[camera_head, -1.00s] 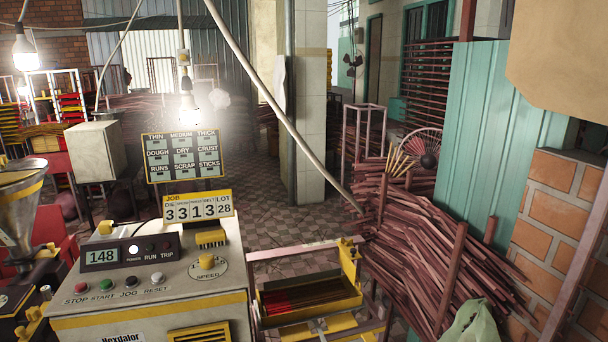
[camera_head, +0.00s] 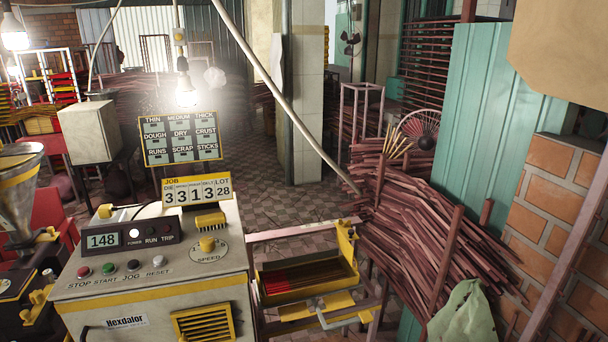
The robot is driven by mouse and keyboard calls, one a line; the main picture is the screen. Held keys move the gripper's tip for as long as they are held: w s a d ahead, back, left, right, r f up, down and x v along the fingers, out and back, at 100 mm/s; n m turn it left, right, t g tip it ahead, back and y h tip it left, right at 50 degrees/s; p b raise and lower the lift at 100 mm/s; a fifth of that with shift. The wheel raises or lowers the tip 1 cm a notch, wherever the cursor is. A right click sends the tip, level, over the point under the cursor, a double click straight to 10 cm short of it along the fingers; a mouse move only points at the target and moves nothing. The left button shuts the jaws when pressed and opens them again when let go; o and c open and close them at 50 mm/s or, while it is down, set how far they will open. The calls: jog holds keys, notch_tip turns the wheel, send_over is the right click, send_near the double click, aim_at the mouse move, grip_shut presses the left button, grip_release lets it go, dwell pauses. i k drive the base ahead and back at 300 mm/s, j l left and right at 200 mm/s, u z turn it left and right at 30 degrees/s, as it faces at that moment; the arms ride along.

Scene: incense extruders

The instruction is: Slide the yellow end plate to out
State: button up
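A yellow end plate (camera_head: 346,243) stands upright at the right end of a shallow tray beside the control cabinet. The tray (camera_head: 280,293) has yellow edges, a dark bed and some red sticks at its left. A yellow and grey bracket piece (camera_head: 325,308) sits at the tray's front side. The cabinet (camera_head: 150,285) is cream with yellow trim and stands left of the tray. I cannot tell how far the plate can travel. My gripper is not in view.
A large heap of reddish-brown sticks (camera_head: 420,225) lies right of the tray, with a pale green bag (camera_head: 458,312) in front. A brick wall (camera_head: 545,215) closes the right side. Tiled floor (camera_head: 285,210) is open behind the tray.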

aim_at(344, 236)
jog(key=i+l+u, duration=0.2)
jog(key=i, duration=0.35)
jog(key=i+l+u, duration=0.2)
jog(key=i, duration=0.35)
